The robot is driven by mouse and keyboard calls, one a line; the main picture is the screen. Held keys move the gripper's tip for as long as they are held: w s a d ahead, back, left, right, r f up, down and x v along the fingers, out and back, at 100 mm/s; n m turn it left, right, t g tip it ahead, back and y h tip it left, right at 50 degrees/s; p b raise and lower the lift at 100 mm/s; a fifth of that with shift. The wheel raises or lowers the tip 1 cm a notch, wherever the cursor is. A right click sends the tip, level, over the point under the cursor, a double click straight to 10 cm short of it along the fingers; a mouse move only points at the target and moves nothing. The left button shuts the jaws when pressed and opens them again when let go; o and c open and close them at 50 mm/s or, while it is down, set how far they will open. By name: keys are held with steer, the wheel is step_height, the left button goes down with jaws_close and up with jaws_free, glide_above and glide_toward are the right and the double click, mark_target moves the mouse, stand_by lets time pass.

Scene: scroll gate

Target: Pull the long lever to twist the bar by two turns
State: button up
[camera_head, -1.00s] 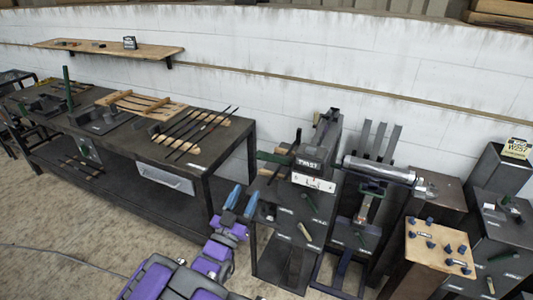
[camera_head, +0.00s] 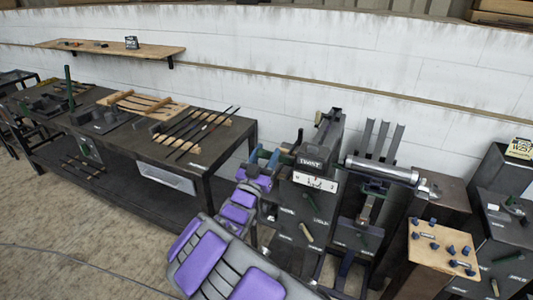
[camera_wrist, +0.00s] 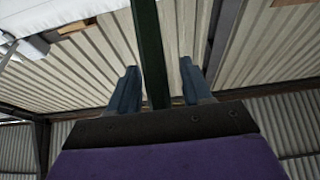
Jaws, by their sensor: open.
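The twist machine (camera_head: 312,163) stands right of the long bench, with a TWIST label and a white dial plate (camera_head: 316,181) on its front. Its long dark green lever (camera_wrist: 150,45) runs between my fingers in the wrist view. In the head view my gripper mostly hides the lever at the machine's left side. My gripper (camera_head: 263,157) is open, with its blue fingers on either side of the lever. In the wrist view my gripper (camera_wrist: 158,85) shows gaps between both fingers and the lever. I cannot make out the bar to be twisted.
The dark bench (camera_head: 205,150) with rods and wooden racks is to the left. A machine with a silver cylinder (camera_head: 382,170) stands right of the twist machine. A wooden-topped stand (camera_head: 440,245) with blue pieces is further right. Open floor (camera_head: 70,220) lies at the front left.

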steer(key=shift+w+d+r, duration=0.25)
steer(key=shift+w+d, duration=0.1)
steer(key=shift+w, duration=0.15)
steer(key=shift+a, duration=0.15)
steer(key=shift+c, duration=0.2)
steer(key=shift+c, duration=0.7)
jaws_close()
